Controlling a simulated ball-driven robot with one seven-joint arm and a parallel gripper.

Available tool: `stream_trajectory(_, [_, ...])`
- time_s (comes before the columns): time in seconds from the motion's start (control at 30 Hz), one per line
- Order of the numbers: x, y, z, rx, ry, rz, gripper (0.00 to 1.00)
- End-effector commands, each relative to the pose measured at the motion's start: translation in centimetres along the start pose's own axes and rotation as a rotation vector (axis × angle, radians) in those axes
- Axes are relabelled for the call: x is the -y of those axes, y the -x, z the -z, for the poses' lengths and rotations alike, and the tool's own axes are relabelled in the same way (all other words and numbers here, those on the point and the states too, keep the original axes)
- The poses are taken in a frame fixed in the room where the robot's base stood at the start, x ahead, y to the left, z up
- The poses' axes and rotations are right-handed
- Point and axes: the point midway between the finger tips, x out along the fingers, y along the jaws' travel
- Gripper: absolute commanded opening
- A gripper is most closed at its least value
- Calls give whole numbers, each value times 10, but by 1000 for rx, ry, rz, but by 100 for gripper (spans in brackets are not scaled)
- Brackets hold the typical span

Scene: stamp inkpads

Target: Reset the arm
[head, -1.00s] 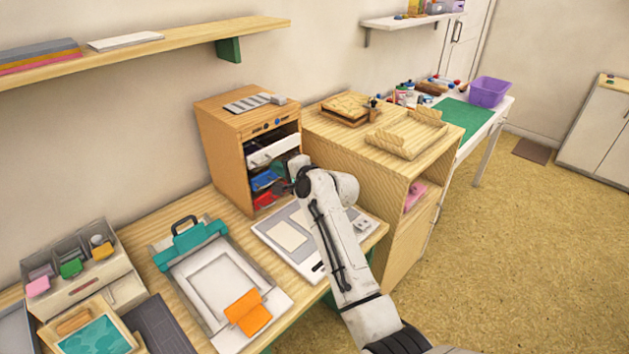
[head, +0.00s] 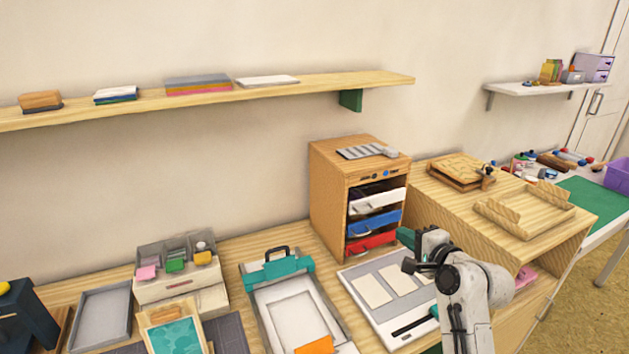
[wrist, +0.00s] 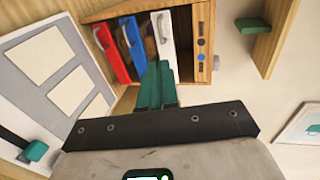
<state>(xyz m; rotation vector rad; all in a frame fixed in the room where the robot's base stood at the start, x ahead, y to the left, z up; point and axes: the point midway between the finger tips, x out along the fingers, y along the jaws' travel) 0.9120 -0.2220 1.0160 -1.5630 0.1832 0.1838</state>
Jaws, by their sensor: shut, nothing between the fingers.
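My gripper (head: 405,235) has teal fingers and is shut and empty. In the head view it hangs in front of the lower drawers of the wooden drawer cabinet (head: 328,200), above the grey board with pale sheets (head: 383,322). In the wrist view the shut fingers (wrist: 157,86) point at the cabinet's front, which appears turned on its side. The cabinet has a white drawer (head: 379,204), a blue drawer (head: 375,223) and a red drawer (head: 371,243). The white drawer sticks out a little. My fingers hide part of the cabinet front in the wrist view.
A teal-clamped press (head: 277,268) and a stamp organizer (head: 180,290) stand on the table left of the cabinet. A wooden side cabinet (head: 450,212) stands to the right. A long wall shelf (head: 370,83) runs above. The air between shelf and table is clear at left.

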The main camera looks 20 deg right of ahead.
Motion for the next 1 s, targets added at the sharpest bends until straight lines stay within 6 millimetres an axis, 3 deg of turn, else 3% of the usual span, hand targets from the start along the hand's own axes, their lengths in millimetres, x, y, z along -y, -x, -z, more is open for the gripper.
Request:
stream_trajectory(0.17, [-7,2,-4,6,19,-19,0])
stream_trajectory(0.27, [-35,11,-19,31,108,-95,0])
stream_trajectory(0.37, [-82,31,-46,90,272,-228,0])
stream_trajectory(0.57, [-186,108,-98,298,680,-537,0])
stream_trajectory(0.7, [-242,181,-124,500,948,-729,0])
stream_trajectory(0.9, [-287,277,-141,789,1222,-921,0])
stream_trajectory(1.0, [-295,306,-143,883,1292,-969,0])
